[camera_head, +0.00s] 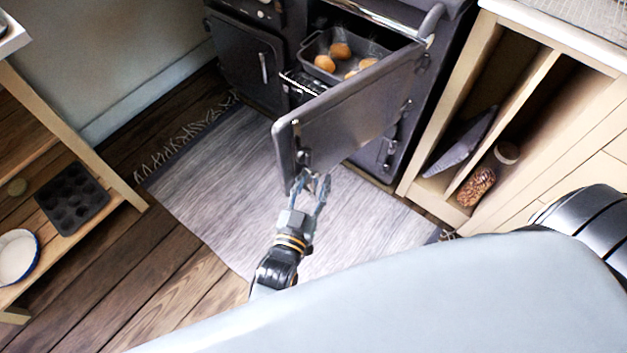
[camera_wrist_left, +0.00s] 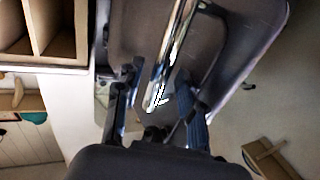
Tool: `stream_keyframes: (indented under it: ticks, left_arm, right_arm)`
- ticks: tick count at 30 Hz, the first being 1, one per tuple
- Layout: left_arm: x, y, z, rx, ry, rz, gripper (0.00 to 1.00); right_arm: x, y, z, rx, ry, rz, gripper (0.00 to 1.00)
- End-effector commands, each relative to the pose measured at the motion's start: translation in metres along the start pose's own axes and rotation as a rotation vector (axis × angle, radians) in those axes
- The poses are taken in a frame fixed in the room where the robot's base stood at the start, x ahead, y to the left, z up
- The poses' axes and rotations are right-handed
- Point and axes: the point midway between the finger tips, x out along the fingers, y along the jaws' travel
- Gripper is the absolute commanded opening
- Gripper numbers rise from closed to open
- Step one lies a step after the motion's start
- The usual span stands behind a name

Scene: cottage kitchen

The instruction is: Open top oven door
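The top oven door (camera_head: 345,112) is a dark panel, swung wide open toward me from its right side. The open oven cavity shows a dark roasting tin (camera_head: 318,47) with several brown round items in it. My left gripper (camera_head: 311,183) is at the door's free lower-left end, on its outer side. In the left wrist view, a chrome handle bar (camera_wrist_left: 172,55) runs between the two fingers of that gripper (camera_wrist_left: 158,95), with gaps on both sides. The fingers look apart, not clamped. My right gripper is out of view; part of my right arm shows at right.
The dark stove has another, closed door (camera_head: 243,62) at left. A grey rug (camera_head: 215,175) covers the floor below. A wooden cabinet (camera_head: 480,60) with a jar (camera_head: 478,186) stands close at right. A shelf with a muffin tin (camera_head: 72,198) is at left.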

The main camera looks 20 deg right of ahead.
Motion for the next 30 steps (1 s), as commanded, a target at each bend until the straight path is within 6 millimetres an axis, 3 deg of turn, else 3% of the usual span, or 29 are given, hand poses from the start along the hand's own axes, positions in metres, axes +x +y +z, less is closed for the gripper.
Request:
stream_keyframes:
  ticks: [16, 21, 30]
  left_arm:
    - [-0.102, 0.000, 0.002, 0.000, -0.006, 0.000, 0.39]
    - [-0.115, -0.001, 0.002, 0.001, -0.003, -0.001, 0.39]
    - [-0.117, -0.001, 0.001, 0.001, -0.003, -0.001, 0.37]
  right_arm:
    - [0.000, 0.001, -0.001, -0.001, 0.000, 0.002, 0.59]
    - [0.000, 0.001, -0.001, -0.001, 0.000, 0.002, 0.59]
    - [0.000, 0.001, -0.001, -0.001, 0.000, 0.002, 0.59]
